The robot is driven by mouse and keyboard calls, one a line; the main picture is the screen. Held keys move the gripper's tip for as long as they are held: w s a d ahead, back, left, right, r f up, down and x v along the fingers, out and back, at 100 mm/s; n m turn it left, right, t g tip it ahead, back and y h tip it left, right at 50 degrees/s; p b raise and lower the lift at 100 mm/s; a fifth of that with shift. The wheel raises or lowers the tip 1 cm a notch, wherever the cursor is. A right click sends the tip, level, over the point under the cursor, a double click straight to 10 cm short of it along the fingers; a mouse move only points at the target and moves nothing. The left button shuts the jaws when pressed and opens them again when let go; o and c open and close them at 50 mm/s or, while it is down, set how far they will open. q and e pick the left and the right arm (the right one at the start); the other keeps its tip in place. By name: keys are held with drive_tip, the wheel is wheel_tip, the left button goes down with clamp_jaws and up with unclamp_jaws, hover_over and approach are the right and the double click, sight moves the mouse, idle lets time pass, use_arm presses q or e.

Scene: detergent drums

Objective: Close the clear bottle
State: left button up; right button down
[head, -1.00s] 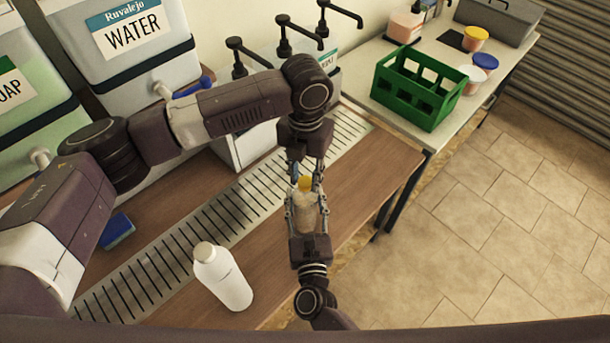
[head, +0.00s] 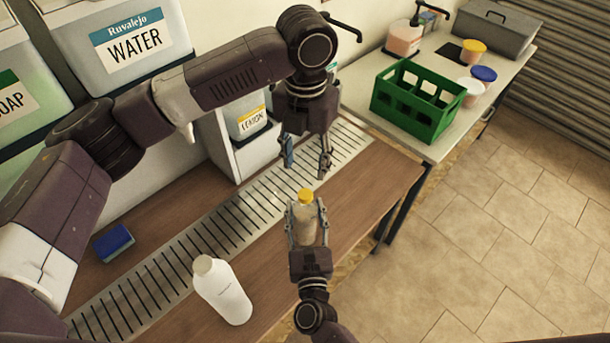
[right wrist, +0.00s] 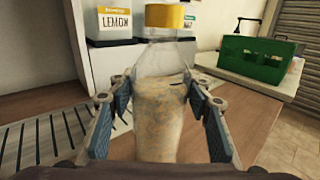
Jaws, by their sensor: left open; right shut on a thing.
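The clear bottle (head: 306,224) stands upright in my right gripper (head: 307,222), which is shut on its body. It also shows in the right wrist view (right wrist: 163,95), with pale, speckled contents. A yellow cap (head: 305,195) sits on its mouth, and this cap (right wrist: 164,16) shows at the top of the right wrist view. I cannot tell how tight the cap is. My left gripper (head: 306,168) is open and empty, above and beyond the cap and apart from it, pointing down.
A white bottle (head: 222,290) stands near the metal drain grate (head: 190,250). A blue sponge (head: 113,242) lies at the left. A lemon container (head: 249,122) stands behind the grate. A green crate (head: 418,100) and tubs with lids (head: 484,74) stand on the back table.

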drive_tip(key=c, duration=0.9)
unclamp_jaws()
drive_tip(key=shift+c, duration=0.2)
use_arm(q)
wheel_tip(320, 180, up, 2)
drive_tip(key=shift+r, duration=0.1)
use_arm(e)
drive_tip(key=shift+s, duration=0.15)
drive_tip(key=s+d, duration=0.1)
drive_tip(key=s, duration=1)
drive_tip(key=shift+s, duration=0.35)
